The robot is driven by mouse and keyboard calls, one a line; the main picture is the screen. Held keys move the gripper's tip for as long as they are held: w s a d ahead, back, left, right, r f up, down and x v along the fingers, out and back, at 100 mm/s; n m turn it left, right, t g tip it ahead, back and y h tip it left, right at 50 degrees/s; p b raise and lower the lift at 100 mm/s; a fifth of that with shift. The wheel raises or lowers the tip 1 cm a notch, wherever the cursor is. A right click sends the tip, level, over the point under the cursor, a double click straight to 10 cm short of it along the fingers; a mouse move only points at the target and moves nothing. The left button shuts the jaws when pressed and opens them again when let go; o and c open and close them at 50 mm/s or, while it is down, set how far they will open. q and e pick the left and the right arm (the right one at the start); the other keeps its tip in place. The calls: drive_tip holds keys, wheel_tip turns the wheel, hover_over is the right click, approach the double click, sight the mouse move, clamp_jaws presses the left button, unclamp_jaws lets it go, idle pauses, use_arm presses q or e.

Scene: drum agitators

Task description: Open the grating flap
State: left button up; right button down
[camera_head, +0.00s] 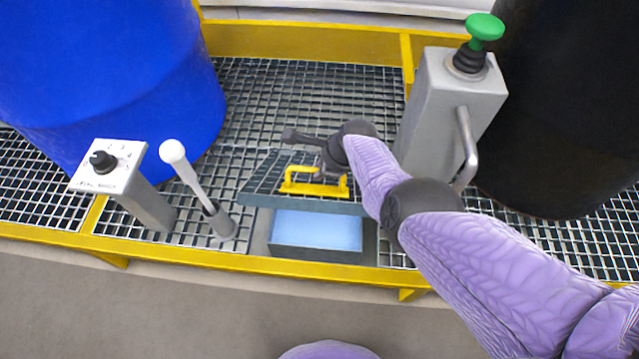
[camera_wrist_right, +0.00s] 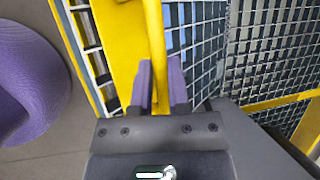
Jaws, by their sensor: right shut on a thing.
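The grating flap (camera_head: 262,185) is a dark grid panel with a yellow handle (camera_head: 300,188) on top. It is raised and tilted, and below its front edge shows an opening with a light blue bottom (camera_head: 316,230). My right gripper (camera_head: 322,170) is at the yellow handle; the gripper and wrist cover part of the flap. In the right wrist view, the two purple fingers (camera_wrist_right: 160,85) are shut on the yellow handle (camera_wrist_right: 154,40). My left gripper is not in view.
A grey post with a green button (camera_head: 485,27) and a bent bar stands right of the flap. A white-topped lever (camera_head: 173,152) and a dial post (camera_head: 108,165) stand left. A blue drum (camera_head: 110,80) and a black drum (camera_head: 560,110) stand on the grating. A yellow frame edge (camera_head: 200,262) runs along the front.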

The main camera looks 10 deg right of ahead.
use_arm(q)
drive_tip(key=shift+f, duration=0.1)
use_arm(e)
drive_tip(key=shift+w+d+r, duration=0.25)
drive_tip(key=shift+w+d, duration=0.05)
drive_tip(key=shift+w, duration=0.1)
drive_tip(key=c, duration=0.6)
unclamp_jaws()
drive_tip(key=shift+f, duration=0.1)
use_arm(q)
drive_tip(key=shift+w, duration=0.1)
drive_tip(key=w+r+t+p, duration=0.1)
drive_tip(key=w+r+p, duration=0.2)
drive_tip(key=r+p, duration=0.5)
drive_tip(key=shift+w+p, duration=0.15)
drive_tip(key=shift+p, duration=0.6)
use_arm(e)
drive_tip(key=v, duration=1)
drive_tip(key=shift+s+f, duration=0.1)
